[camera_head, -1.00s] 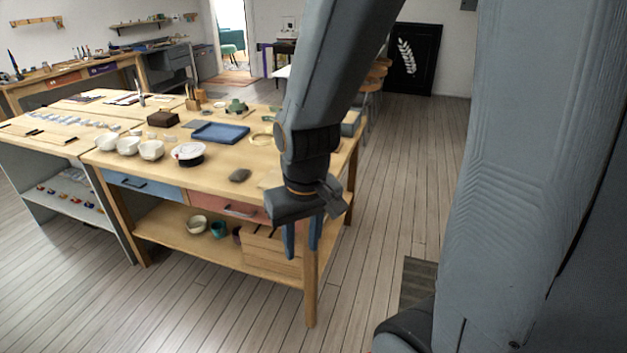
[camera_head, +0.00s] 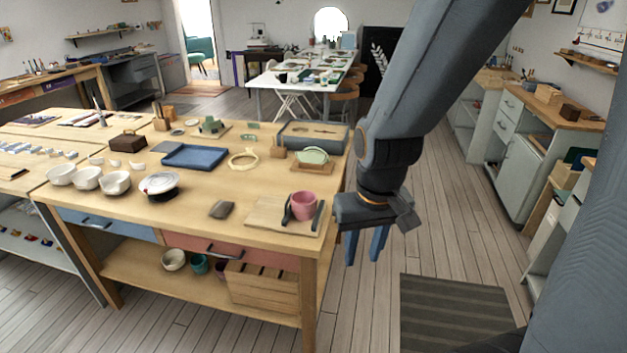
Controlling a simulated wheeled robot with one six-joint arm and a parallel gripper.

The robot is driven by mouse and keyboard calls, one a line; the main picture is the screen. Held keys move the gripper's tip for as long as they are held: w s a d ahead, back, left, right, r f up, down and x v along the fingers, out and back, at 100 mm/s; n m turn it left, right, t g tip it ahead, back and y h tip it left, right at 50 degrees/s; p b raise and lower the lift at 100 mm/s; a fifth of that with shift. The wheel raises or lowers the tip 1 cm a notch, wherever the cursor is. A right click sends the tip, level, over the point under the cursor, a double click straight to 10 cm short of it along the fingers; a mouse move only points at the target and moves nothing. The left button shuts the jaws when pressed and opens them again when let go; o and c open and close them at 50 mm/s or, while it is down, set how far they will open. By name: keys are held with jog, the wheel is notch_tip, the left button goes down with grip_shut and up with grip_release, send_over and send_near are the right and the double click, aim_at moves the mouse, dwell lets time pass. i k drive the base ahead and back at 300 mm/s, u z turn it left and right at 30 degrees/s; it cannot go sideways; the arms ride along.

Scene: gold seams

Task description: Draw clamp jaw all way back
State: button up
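A clamp with dark jaws (camera_head: 318,216) sits on a pale wooden board (camera_head: 264,213) at the front right corner of the wooden table. A pink cup (camera_head: 303,205) stands upright between the jaws. One dark jaw is at the cup's left and one at its right; I cannot tell whether both touch it. My gripper (camera_head: 364,247) hangs with its blue fingers pointing down, apart and empty. In the picture it is right of the clamp, beyond the table's right edge.
The wooden table (camera_head: 225,230) carries white bowls (camera_head: 116,182), a blue tray (camera_head: 195,157), a grey stone-like block (camera_head: 222,209) and a green bowl (camera_head: 313,155). A striped mat (camera_head: 455,315) lies on the open floor at right. Grey cabinets (camera_head: 518,150) stand at far right.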

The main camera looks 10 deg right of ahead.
aim_at(288, 213)
jog(key=i, duration=0.9)
jog(key=u, duration=0.35)
